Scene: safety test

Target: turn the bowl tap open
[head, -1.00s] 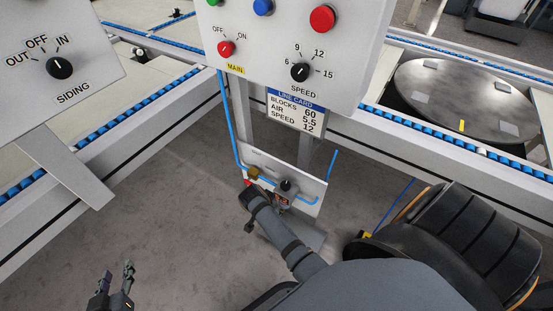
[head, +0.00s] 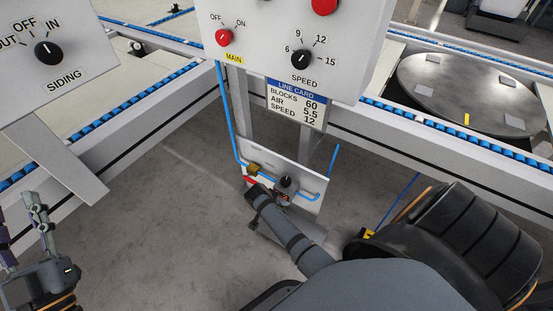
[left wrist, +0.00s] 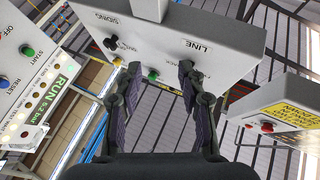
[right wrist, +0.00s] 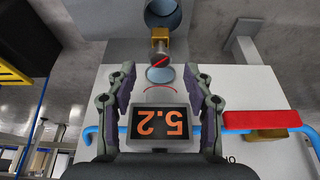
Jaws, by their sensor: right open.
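The bowl tap, a small brass fitting with a red bar (right wrist: 160,62), shows in the right wrist view between a small round bluish bowl end (right wrist: 160,76) and a larger grey-blue cup (right wrist: 163,12). My right gripper (right wrist: 160,84) is open, its fingers on either side of the bowl end and the display reading 5.2 (right wrist: 160,124), which appears upside down. The tap lies just beyond the fingertips, apart from them. In the head view the right arm hides the tap. My left gripper (head: 20,212) is open and empty at the lower left.
A red lever (right wrist: 262,120) on a brass valve sits beside the right fingers, on the blue pipe. The small white panel (head: 312,185) stands below the control board (head: 270,60). A conveyor (head: 165,95) runs behind. A siding panel (head: 75,40) is near my left gripper.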

